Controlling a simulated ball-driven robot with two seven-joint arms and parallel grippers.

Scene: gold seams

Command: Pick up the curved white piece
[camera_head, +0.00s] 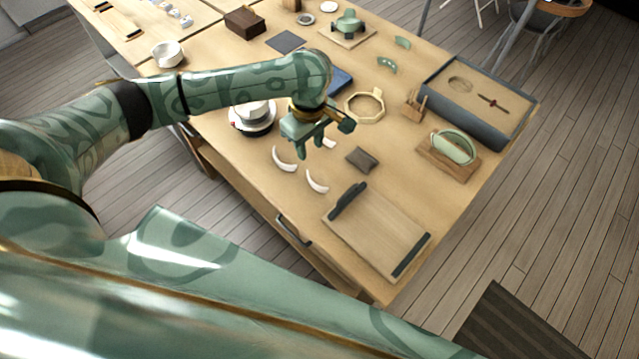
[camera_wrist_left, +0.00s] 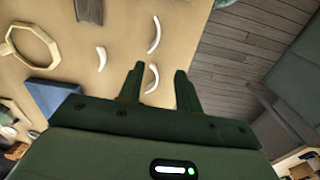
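Three curved white pieces lie on the wooden table. One (camera_head: 284,160) is at the left, near the table's front edge; it shows in the left wrist view (camera_wrist_left: 152,77) between my fingertips in the picture. A second piece (camera_head: 317,182) lies right of it and also shows in the left wrist view (camera_wrist_left: 155,35). A third (camera_head: 329,143) is partly hidden behind my gripper and shows whole in the left wrist view (camera_wrist_left: 102,58). My left gripper (camera_head: 308,144) is open, pointing down above the pieces, and holds nothing; its fingers show in the left wrist view (camera_wrist_left: 160,82). My right gripper is not in view.
A dark block (camera_head: 362,159) and a wooden board with dark end bars (camera_head: 375,232) lie to the right. An octagonal wooden frame (camera_head: 380,113) and a blue object (camera_head: 340,82) lie behind. A white bowl on a dark base (camera_head: 252,121) stands left. A drawer handle (camera_head: 293,231) projects in front.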

